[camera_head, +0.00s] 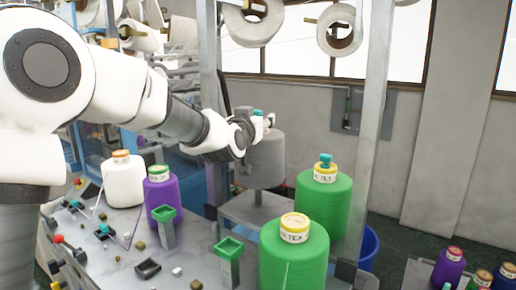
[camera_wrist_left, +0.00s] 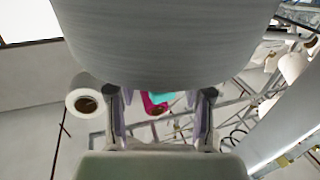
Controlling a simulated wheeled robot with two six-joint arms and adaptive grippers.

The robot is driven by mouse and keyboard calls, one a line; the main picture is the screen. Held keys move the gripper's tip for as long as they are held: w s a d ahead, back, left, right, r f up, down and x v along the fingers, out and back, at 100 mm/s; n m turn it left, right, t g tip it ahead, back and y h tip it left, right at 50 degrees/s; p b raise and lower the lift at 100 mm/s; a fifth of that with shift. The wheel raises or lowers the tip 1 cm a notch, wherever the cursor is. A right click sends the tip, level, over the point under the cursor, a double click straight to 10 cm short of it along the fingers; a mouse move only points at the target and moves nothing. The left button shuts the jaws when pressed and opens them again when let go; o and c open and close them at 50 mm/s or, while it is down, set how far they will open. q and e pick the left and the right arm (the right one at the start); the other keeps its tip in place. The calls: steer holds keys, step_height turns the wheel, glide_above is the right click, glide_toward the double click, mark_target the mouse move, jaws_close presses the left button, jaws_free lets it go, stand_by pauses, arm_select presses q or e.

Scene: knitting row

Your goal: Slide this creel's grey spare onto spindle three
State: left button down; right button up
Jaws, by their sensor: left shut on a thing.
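The grey yarn cone (camera_head: 267,160) stands upright in the middle of the head view, above a grey metal platform (camera_head: 243,208). A short post shows under it; I cannot tell whether the cone is seated or held just above. My left gripper (camera_head: 258,124) is at the cone's top and shut on it. A small teal piece shows by the fingers. In the left wrist view the cone (camera_wrist_left: 170,40) fills the top, with my left gripper's fingers (camera_wrist_left: 161,122) below it. Spindle numbers are not readable. My right gripper is not in view.
Two green cones (camera_head: 323,205) (camera_head: 292,258) stand right and in front of the grey one. A purple cone (camera_head: 162,198) and white cone (camera_head: 122,182) stand left. A metal upright (camera_head: 368,140) rises at right. A blue bin (camera_head: 369,246) is behind.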

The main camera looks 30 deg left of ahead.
arm_select(q)
step_height(320, 180, up, 2)
steer(key=shift+r, duration=0.25)
steer(key=shift+w+a, duration=0.1)
step_height(320, 180, up, 14)
steer(key=p, duration=0.9)
stand_by(1.1)
